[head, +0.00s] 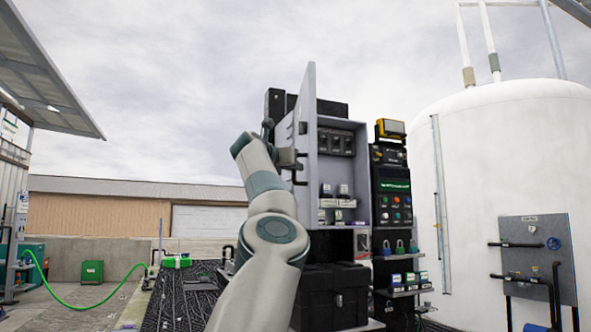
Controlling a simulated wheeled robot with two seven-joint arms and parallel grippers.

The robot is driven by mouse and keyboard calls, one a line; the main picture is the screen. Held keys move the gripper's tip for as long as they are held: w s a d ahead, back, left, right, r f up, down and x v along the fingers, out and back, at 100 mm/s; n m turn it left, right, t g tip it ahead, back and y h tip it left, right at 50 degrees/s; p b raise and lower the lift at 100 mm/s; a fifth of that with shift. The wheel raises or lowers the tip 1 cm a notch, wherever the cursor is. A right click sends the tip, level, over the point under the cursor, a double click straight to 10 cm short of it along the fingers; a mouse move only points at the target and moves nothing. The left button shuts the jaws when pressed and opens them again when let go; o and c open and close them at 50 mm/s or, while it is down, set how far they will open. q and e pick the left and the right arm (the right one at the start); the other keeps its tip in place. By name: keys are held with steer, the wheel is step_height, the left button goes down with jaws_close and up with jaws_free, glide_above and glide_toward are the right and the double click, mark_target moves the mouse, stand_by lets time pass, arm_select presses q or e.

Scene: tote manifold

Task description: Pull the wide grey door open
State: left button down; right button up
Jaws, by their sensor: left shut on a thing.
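The grey door (309,120) stands swung out from the grey cabinet (362,170), seen nearly edge-on, and the cabinet's inside shows to its right. My left gripper (293,158) is at the outer face of the door, shut on its handle. The fingertips and most of the handle are small and partly hidden by my wrist. My left arm reaches up from the bottom of the view. My right gripper is not in view.
Small boxes (337,203) stand on shelves inside the cabinet. A black control panel (392,190) with buttons and padlocks is to the right. Black cases (330,290) sit below. A white tank (510,150) stands further right. Open ground lies at the left.

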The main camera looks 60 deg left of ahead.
arm_select(q)
steer(key=shift+s+r, duration=0.15)
steer(key=shift+r, duration=0.05)
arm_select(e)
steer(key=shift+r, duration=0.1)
arm_select(q)
steer(key=c, duration=1.9)
jaws_free()
steer(key=shift+a, duration=0.1)
steer(key=shift+o, duration=0.4)
steer(key=shift+a+f, duration=0.15)
steer(key=shift+f, duration=0.05)
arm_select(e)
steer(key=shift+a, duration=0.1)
